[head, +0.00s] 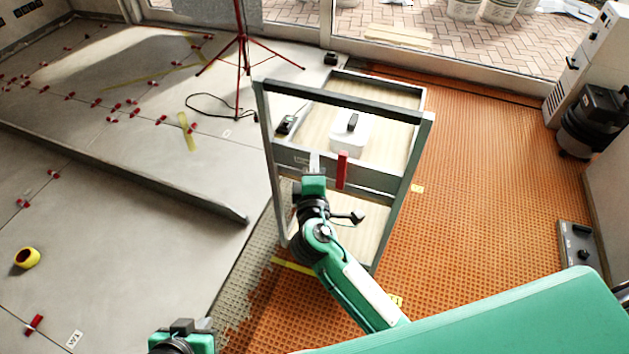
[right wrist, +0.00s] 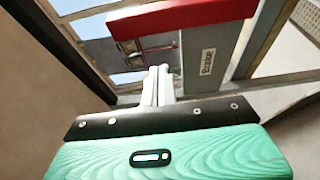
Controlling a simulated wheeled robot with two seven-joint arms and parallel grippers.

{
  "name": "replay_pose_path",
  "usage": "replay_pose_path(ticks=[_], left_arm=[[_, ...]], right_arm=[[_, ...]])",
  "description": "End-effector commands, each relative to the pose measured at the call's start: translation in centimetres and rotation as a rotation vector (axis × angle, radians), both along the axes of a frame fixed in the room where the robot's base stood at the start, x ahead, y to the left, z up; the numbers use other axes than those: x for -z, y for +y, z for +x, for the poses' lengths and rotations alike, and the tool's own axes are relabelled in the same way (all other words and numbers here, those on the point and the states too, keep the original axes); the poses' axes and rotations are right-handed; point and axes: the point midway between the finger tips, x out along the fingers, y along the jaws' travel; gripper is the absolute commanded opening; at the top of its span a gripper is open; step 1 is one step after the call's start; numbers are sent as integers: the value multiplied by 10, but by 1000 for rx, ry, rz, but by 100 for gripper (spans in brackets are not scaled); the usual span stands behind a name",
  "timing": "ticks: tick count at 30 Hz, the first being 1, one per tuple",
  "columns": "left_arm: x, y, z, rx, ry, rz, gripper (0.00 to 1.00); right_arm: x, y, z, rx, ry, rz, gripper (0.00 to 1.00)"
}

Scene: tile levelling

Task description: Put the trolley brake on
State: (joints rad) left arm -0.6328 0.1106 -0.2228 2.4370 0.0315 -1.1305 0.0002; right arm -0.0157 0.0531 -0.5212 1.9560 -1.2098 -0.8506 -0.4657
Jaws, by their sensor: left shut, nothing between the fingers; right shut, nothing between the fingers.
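The grey-framed trolley (head: 418,165) stands in the middle of the head view, with its push handle toward me. A red brake lever (head: 342,170) is on its near crossbar. In the right wrist view the red lever (right wrist: 185,18) crosses the top, above a grey plate labelled "Brake" (right wrist: 208,62). My right gripper (head: 316,162) is shut and empty, just left of the lever in the head view. Its white fingers (right wrist: 157,85) are below the lever in the wrist view; contact is unclear. My left gripper (head: 182,328) is at the bottom edge, partly cut off, away from the trolley.
A white box (head: 350,132) and a small dark device (head: 287,124) are on the trolley's upper deck. A red tripod (head: 240,45) stands behind it. A long grey bar (head: 120,165) and a yellow tape roll (head: 27,258) lie left. Orange matting (head: 480,170) is clear right.

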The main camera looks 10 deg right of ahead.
Motion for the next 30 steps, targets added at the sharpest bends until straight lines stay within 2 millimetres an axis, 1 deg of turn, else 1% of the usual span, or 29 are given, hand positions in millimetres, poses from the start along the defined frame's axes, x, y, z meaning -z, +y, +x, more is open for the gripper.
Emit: replay_pose_path(ticks=[1, 3, 9, 14, 26, 28, 30], left_arm=[[0, 0, 0, 0, -2, 0, 0], [-1, 0, 0, -1, -1, -1, 0], [0, 0, 0, 0, 3, 1, 0], [0, 0, 0, 0, 3, 1, 0], [0, 0, 1, 0, -5, -2, 0], [0, -3, 4, 3, -24, -9, 0], [3, -9, 5, 15, -49, -24, 0]], right_arm=[[1, -6, 1, 1, 1, -4, 0], [1, -16, -8, 1, 1, -4, 0], [1, -31, -18, 0, 1, -3, 0], [0, -34, -21, 0, 1, -1, 0], [1, -34, -20, 0, -2, 3, 0], [1, -34, -18, 0, -5, 9, 0], [1, -34, -16, -1, -12, 18, 0]])
